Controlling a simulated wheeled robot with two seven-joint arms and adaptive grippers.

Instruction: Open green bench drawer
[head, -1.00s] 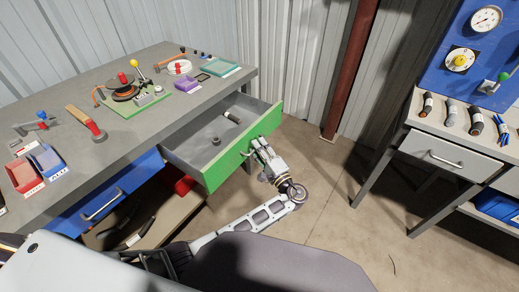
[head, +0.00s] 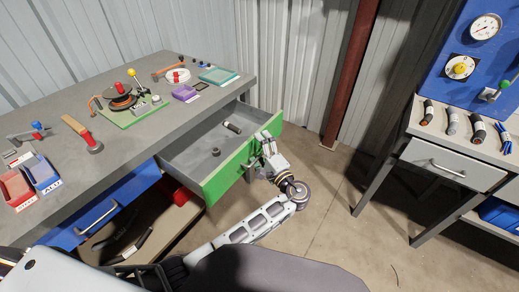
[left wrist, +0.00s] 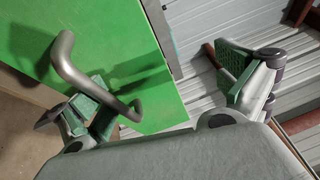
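The green-fronted bench drawer (head: 228,178) stands pulled out from the grey workbench (head: 130,135), its inside showing. Its green front fills the left of the left wrist view (left wrist: 110,25). A grey curved bar handle (left wrist: 68,62) stands out from it. My left gripper (head: 263,152) is at the outer face of the drawer front, toward its right half. In the left wrist view its two fingers (left wrist: 165,90) are wide apart, with nothing held between them. The handle overlaps the left finger; whether they touch I cannot tell. My right gripper is not in view.
A dark cylinder (head: 232,127) and a small grey round piece (head: 216,152) lie in the drawer. A blue drawer (head: 95,215) is left of it. A second bench with a grey drawer (head: 450,165) stands at the right. Floor between the benches is clear.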

